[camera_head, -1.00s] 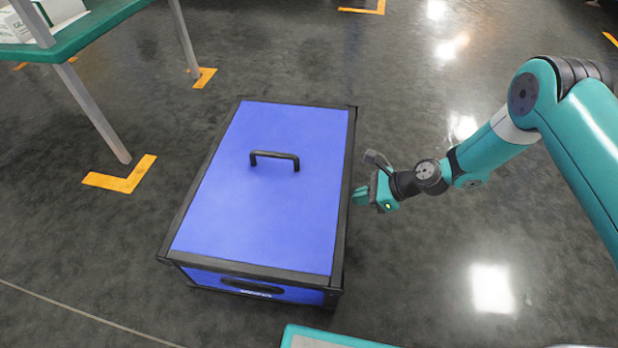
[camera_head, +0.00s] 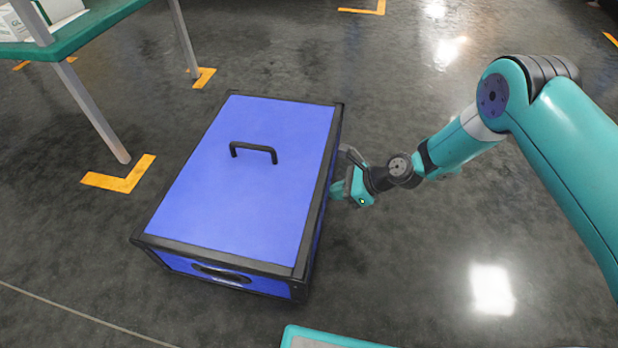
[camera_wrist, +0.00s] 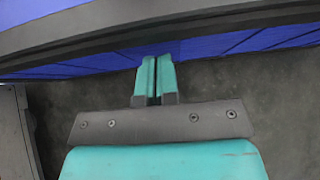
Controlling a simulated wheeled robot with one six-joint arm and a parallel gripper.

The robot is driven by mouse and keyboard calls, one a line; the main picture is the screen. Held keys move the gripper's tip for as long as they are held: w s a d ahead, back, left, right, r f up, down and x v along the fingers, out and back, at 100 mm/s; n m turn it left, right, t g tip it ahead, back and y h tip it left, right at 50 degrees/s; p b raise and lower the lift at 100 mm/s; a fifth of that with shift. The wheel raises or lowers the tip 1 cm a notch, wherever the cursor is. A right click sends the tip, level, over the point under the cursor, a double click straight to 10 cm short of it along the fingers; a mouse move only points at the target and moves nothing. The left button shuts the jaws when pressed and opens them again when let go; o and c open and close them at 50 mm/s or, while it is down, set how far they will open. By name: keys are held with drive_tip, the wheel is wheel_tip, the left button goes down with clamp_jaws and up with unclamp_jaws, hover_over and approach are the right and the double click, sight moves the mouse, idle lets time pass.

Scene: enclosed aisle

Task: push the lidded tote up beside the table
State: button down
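The lidded tote (camera_head: 245,185) is a blue box with black edges and a black handle on its lid. It stands on the floor in the middle of the head view, turned a little askew. The table (camera_head: 95,30) has a green top and grey legs at the upper left, with a floor gap between it and the tote. My gripper (camera_head: 340,190) is at the tote's right side, low down. In the wrist view the gripper's fingers (camera_wrist: 155,78) are together with nothing between them, and their tips meet the tote's blue side wall (camera_wrist: 200,45).
Orange corner marks (camera_head: 120,175) lie on the floor by the table's legs. A white box (camera_head: 40,15) sits on the table.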

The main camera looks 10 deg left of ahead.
sight(309, 176)
drive_tip(key=shift+a+b, duration=2.4)
drive_tip(key=shift+a, duration=4.5)
drive_tip(key=shift+d+r+p, duration=0.2)
drive_tip(key=shift+r+p, duration=0.05)
drive_tip(key=shift+p, duration=0.15)
drive_tip(key=p+v, duration=0.5)
drive_tip(key=shift+d+f, duration=0.1)
drive_tip(key=shift+d, duration=0.25)
drive_tip(key=shift+d+r+p, duration=0.25)
drive_tip(key=shift+d+p, duration=0.4)
